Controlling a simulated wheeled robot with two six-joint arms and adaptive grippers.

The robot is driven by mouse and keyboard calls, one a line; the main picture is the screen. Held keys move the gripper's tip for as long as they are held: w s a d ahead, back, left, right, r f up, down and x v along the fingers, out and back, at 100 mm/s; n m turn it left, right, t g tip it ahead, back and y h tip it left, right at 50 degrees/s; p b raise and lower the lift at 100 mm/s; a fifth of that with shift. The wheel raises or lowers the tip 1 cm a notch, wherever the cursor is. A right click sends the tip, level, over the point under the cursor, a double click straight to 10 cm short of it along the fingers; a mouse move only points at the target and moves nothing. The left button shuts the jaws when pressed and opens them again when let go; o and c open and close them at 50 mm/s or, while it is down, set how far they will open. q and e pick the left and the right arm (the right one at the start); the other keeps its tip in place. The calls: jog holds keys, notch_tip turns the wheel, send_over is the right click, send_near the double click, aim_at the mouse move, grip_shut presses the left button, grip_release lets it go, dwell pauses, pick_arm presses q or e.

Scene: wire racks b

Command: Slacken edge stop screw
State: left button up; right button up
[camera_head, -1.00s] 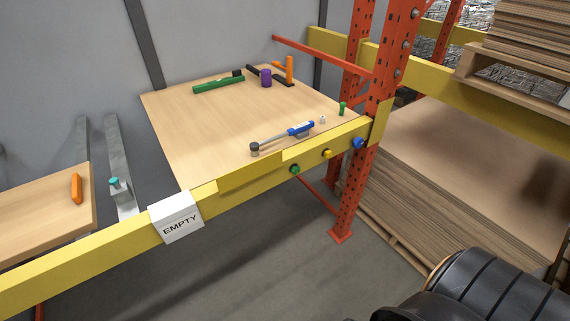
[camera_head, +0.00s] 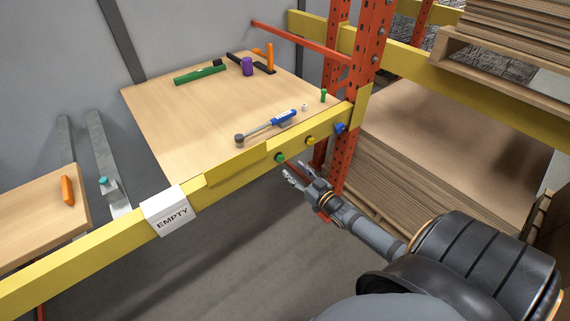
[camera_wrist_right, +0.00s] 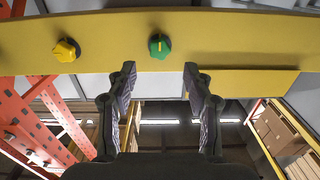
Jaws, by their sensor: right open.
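Three knobs sit on the front face of the yellow beam (camera_head: 228,181): a green knob (camera_head: 280,158), a yellow knob (camera_head: 310,140) and a blue knob (camera_head: 340,128). Which one is the edge stop screw, I cannot tell. My right gripper (camera_head: 296,168) is open and empty, in front of and just below the green knob. In the right wrist view, the green knob (camera_wrist_right: 159,46) lies ahead, between the lines of the two open fingers (camera_wrist_right: 158,70), apart from them. The yellow knob (camera_wrist_right: 66,49) is left of the fingers there. My left gripper is out of view.
An "EMPTY" sign (camera_head: 168,211) hangs on the beam. An orange upright (camera_head: 366,65) stands at right.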

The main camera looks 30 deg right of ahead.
aim_at(282, 159)
jog(key=w, duration=0.6)
jog(key=shift+a, duration=0.25)
grip_shut()
